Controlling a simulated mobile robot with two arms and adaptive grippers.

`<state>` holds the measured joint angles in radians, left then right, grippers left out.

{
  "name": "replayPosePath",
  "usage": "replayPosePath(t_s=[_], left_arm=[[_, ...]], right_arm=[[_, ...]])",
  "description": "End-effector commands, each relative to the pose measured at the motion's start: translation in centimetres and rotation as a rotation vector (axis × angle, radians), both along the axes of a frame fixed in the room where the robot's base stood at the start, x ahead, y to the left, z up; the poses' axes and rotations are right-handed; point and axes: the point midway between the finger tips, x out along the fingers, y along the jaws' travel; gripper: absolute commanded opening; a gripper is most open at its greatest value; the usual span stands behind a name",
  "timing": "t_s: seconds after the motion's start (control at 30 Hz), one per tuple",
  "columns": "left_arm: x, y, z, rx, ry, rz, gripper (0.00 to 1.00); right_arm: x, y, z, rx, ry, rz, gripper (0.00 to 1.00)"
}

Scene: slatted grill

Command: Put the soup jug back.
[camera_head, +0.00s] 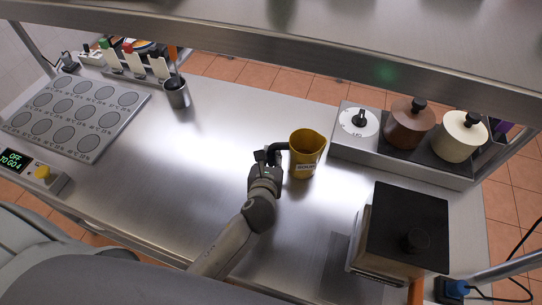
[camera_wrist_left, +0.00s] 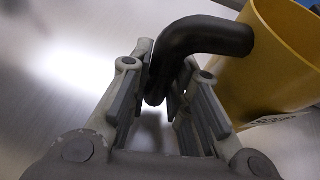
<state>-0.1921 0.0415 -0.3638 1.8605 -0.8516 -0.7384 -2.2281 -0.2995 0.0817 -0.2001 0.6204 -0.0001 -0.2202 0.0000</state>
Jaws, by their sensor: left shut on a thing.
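The soup jug (camera_head: 306,158) is a yellow pitcher with a dark handle and a label reading SOUP. It looks upright, over the middle of the steel counter, left of the warmer unit. My left gripper (camera_head: 268,155) is shut on its black handle from the left side. In the left wrist view, the handle (camera_wrist_left: 205,37) passes between the fingers of the gripper (camera_wrist_left: 160,100), and the yellow jug body (camera_wrist_left: 270,70) fills the upper right. I cannot tell whether the jug's base touches the counter. My right gripper does not show.
A warmer unit (camera_head: 352,148) with a dial and two lidded pots, brown (camera_head: 409,122) and cream (camera_head: 459,137), stands at the right. A black-topped box (camera_head: 405,220) is nearer. An overhead shelf (camera_head: 330,62) spans the back.

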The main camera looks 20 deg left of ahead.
Motion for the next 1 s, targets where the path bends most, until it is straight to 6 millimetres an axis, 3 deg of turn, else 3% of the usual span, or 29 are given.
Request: replayPosePath(t_s=[0.27,0.3,0.47,0.8,1.0], left_arm=[[0.1,0.0,0.1,-0.001,-0.005,0.000,0.00],[0.0,0.0,-0.2,0.000,-0.001,0.000,0.19],[0.0,0.0,-0.1,-0.001,-0.001,0.000,0.40],[0.1,0.0,0.1,0.000,-0.002,0.001,0.40],[-1.8,-0.3,0.7,0.000,0.000,0.000,0.40]], right_arm=[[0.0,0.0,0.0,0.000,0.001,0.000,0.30],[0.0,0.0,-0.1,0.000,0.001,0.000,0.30],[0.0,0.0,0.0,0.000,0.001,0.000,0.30],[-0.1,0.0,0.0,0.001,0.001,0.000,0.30],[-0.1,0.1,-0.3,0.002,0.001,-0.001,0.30]])
